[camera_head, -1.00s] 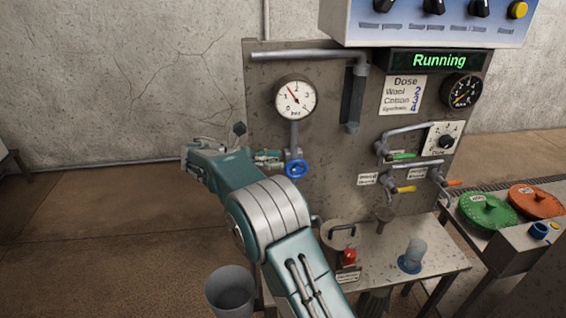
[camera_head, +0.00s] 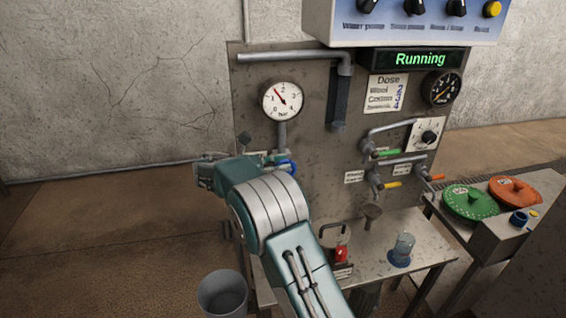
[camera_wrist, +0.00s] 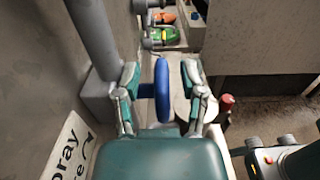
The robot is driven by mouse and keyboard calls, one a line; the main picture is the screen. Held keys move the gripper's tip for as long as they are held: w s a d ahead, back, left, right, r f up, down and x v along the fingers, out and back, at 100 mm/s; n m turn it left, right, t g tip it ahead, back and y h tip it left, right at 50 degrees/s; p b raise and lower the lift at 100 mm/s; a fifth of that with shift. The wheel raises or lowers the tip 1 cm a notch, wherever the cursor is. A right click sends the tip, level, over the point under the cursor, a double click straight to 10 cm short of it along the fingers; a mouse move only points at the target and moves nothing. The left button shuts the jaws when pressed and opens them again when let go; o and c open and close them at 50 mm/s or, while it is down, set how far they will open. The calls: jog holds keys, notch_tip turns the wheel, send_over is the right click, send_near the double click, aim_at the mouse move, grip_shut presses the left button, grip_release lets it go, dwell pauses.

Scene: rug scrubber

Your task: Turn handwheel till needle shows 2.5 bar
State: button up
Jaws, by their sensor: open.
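The blue handwheel (camera_wrist: 162,90) shows edge-on in the wrist view, between the two fingers of my gripper (camera_wrist: 160,77). The fingers are open, one on each side of the wheel, with a gap visible on both sides. In the head view only part of the handwheel (camera_head: 289,166) shows, as my arm covers the rest. The round white pressure gauge (camera_head: 283,101) is above it, marked in bar from 0 to 4. Its needle points up and left, between 1 and 2, short of 2.
A grey pipe (camera_wrist: 92,40) and the panel run close to the left finger. On the panel right of the gauge are levers with green (camera_head: 387,152) and yellow (camera_head: 393,184) handles. A small table (camera_head: 425,248) and a grey bucket (camera_head: 222,293) stand below.

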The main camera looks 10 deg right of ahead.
jog(key=shift+d, duration=0.7)
jog(key=shift+c, duration=0.3)
grip_shut()
jog(key=shift+a, duration=0.15)
jog(key=y, duration=0.2)
jog(key=d+y, duration=0.1)
jog(key=y, duration=0.1)
jog(key=shift+y, duration=0.3)
jog(key=shift+w+d+f+y, duration=0.1)
jog(key=shift+d+f+y, duration=0.1)
jog(key=shift+y, duration=1)
jog(key=shift+d+f+y, duration=0.1)
jog(key=shift+d+y, duration=0.1)
jog(key=shift+y, duration=1)
